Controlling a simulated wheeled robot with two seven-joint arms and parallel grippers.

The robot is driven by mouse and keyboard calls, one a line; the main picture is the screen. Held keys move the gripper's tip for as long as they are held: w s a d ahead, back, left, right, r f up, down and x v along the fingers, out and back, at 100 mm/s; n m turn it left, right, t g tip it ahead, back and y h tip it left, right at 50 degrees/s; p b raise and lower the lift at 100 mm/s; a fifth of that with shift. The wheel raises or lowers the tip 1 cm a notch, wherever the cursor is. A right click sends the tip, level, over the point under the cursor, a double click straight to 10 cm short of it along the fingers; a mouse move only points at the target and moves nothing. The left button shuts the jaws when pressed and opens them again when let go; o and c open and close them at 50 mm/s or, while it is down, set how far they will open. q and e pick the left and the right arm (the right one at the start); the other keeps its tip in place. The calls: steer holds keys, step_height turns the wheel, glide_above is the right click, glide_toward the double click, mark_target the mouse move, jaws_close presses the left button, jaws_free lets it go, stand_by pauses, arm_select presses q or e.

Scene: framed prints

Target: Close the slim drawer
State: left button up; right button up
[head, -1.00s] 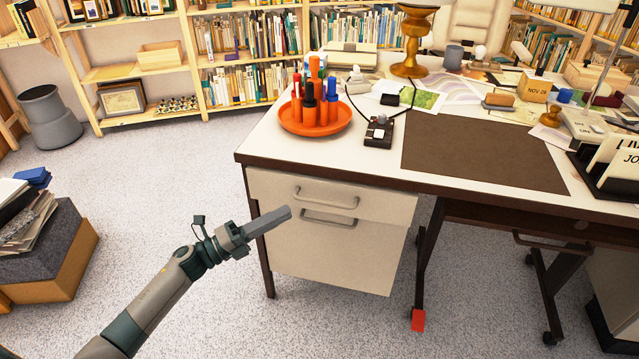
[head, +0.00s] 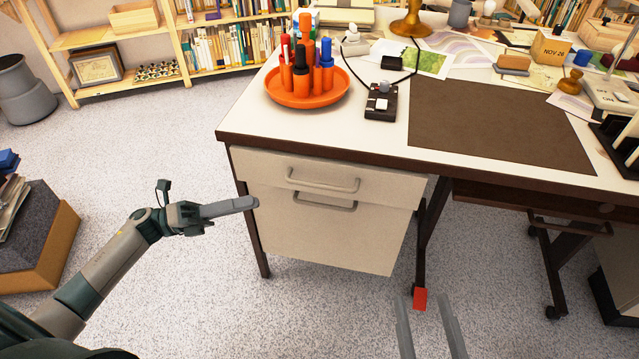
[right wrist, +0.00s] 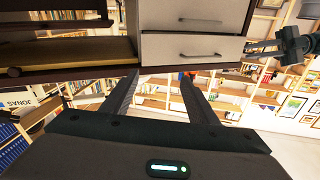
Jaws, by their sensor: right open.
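The slim drawer (head: 270,172) is the upper, cream-fronted drawer at the left of the desk, with a grey bar handle (head: 323,182). Its front stands a little forward of the deeper drawer (head: 320,240) below. The slim drawer also shows in the right wrist view (right wrist: 165,48), which looks upside down. My left gripper (head: 252,203) is in front of the drawers' left side, pointing right; its fingers overlap side-on, and I cannot tell whether it touches. My right gripper (head: 425,297) is open and empty, low and to the right of the drawers.
The white desk (head: 240,110) carries an orange tray (head: 307,103) of markers, a small black device (head: 381,103) and a brown pad (head: 490,122). A dark desk leg (head: 430,240) stands right of the drawers. A grey box (head: 30,235) stands at left. Carpet between is clear.

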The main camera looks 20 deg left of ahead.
mark_target(320, 186)
arm_select(q)
steer(key=shift+w+d, duration=0.1)
steer(key=p+x, duration=0.1)
steer(key=x, duration=1.6)
steer(key=shift+d+r, duration=0.1)
steer(key=shift+r, duration=0.05)
arm_select(e)
steer(key=f, duration=0.1)
steer(key=f+g, duration=0.2)
steer(key=shift+w+d+f+h, duration=0.1)
steer(key=shift+d+f+h, duration=0.25)
steer(key=shift+d+h, duration=0.05)
arm_select(q)
jaws_close()
